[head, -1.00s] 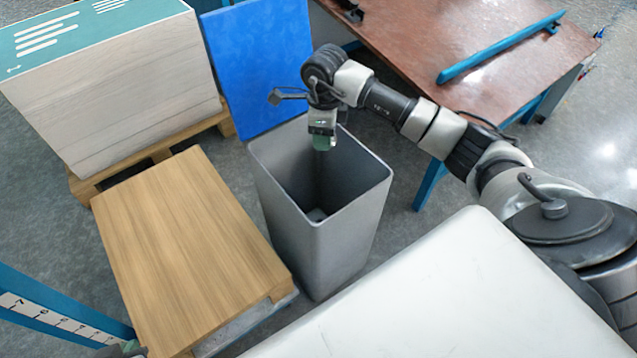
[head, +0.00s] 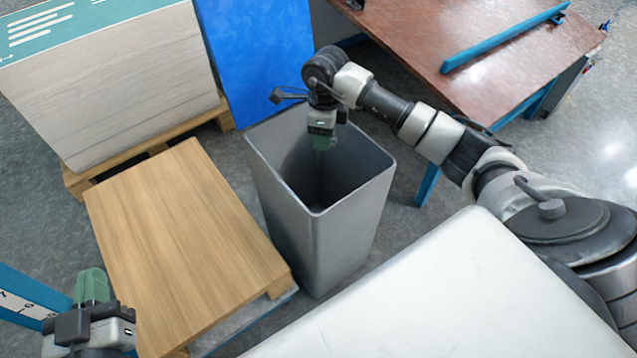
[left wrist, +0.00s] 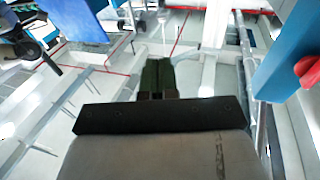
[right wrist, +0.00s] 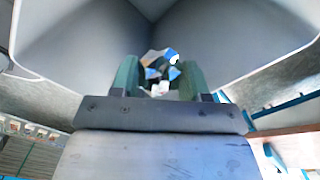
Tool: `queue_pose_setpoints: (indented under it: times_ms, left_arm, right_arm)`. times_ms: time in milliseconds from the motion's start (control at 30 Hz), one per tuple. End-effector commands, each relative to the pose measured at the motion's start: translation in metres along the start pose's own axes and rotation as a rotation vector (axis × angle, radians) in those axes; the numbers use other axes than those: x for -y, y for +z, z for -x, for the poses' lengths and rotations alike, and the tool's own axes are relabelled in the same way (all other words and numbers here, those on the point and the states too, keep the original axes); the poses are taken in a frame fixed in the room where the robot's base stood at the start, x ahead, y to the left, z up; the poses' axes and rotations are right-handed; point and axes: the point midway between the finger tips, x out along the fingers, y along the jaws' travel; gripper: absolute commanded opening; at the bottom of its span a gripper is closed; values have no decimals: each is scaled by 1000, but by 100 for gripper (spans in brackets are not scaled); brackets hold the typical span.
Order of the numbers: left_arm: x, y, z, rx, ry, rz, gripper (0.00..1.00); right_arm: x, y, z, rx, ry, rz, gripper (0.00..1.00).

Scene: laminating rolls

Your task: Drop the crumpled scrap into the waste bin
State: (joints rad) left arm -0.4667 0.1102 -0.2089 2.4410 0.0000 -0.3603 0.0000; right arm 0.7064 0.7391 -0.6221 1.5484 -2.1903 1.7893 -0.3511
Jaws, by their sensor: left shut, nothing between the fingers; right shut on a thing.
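The waste bin (head: 335,245) is a tall grey open-topped box in the middle of the head view. My right gripper (head: 322,145) points down inside the outline of its mouth. In the right wrist view the crumpled scrap (right wrist: 162,72), white, blue and brown, sits between the green fingers of my right gripper (right wrist: 158,80), with grey bin walls around it. The scrap cannot be made out in the head view. My left gripper (head: 92,287) is at the lower left, pointing up, with its green fingers together and empty; it also shows in the left wrist view (left wrist: 157,75).
A wood-topped pallet stack (head: 185,240) stands left of the bin. A large box (head: 120,85) and a blue panel (head: 258,60) are behind. A brown table (head: 470,70) with a blue bar is at the back right. A white surface (head: 420,300) lies in front.

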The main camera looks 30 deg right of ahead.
Motion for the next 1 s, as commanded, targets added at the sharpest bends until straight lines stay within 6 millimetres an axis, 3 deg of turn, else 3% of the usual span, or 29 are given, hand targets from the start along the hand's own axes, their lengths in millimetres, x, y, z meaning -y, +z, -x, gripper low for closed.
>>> queue_pose_setpoints:
  times_ms: [333,767,800,933,1000]
  left_arm:
    - [-6,-36,1,-304,16,8,0]
    - [-7,-43,3,-357,19,10,0]
    - [-7,-43,3,-357,19,10,0]
    - [-7,-43,3,-356,19,10,0]
    - [-7,-43,3,-356,19,10,0]
  right_arm:
    - [0,0,-16,0,0,-1,24]
    - [0,0,-17,0,0,0,24]
    - [0,0,-17,0,0,0,51]
    - [0,0,-17,0,0,0,71]
    - [0,0,-17,0,0,0,75]
